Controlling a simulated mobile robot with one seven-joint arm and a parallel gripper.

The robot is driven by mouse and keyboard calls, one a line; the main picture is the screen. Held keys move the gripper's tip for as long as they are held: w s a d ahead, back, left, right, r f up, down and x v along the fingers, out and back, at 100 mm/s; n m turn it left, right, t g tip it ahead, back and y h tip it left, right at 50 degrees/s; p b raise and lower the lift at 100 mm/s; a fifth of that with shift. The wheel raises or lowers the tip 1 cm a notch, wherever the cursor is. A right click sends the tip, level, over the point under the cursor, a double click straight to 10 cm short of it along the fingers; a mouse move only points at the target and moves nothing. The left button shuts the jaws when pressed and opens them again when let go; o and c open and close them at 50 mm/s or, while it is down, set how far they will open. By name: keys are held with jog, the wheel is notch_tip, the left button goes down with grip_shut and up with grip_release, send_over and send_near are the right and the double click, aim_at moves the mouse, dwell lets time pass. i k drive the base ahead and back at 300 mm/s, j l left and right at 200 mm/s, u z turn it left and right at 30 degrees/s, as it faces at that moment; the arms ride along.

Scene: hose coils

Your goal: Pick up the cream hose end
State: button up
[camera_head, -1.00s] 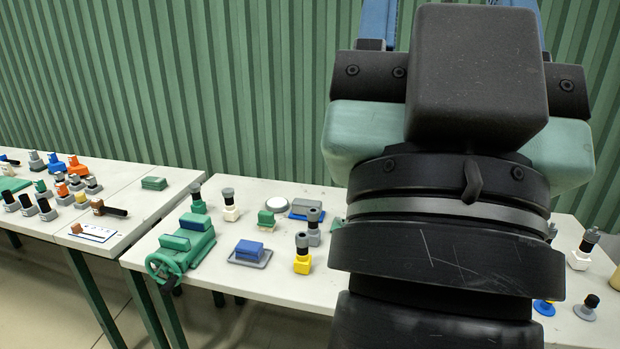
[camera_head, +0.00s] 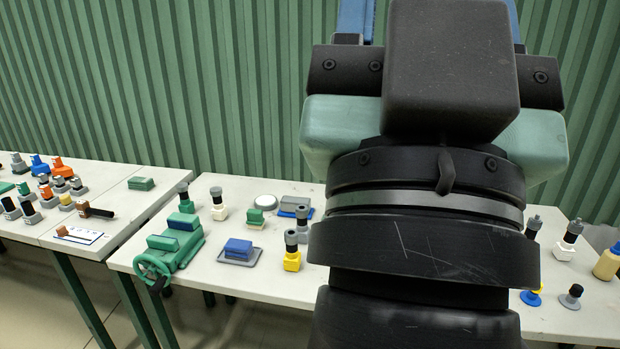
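I cannot make out a hose or a hose coil in view. A small cream-white block with a grey cap (camera_head: 218,204) stands upright on the middle table. A similar white block with a dark cap (camera_head: 567,241) stands right of my arm; I cannot tell whether either is the cream hose end. My gripper (camera_head: 433,8) is raised at the top of the picture, above and apart from the tabletop things. Its two blue fingers are wide apart; their tips are cut off, and a dark box on my arm hides the space between them.
The white table (camera_head: 225,275) carries a green model with a wheel (camera_head: 170,243), a blue block on a grey tray (camera_head: 238,250), a yellow-based fitting (camera_head: 292,255) and a tan bottle (camera_head: 607,264). A second table at left holds several small fittings. My arm hides the table's middle.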

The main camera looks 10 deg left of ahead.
aim_at(219, 211)
jog(key=i+j+z, duration=0.15)
jog(key=i+j, duration=0.8)
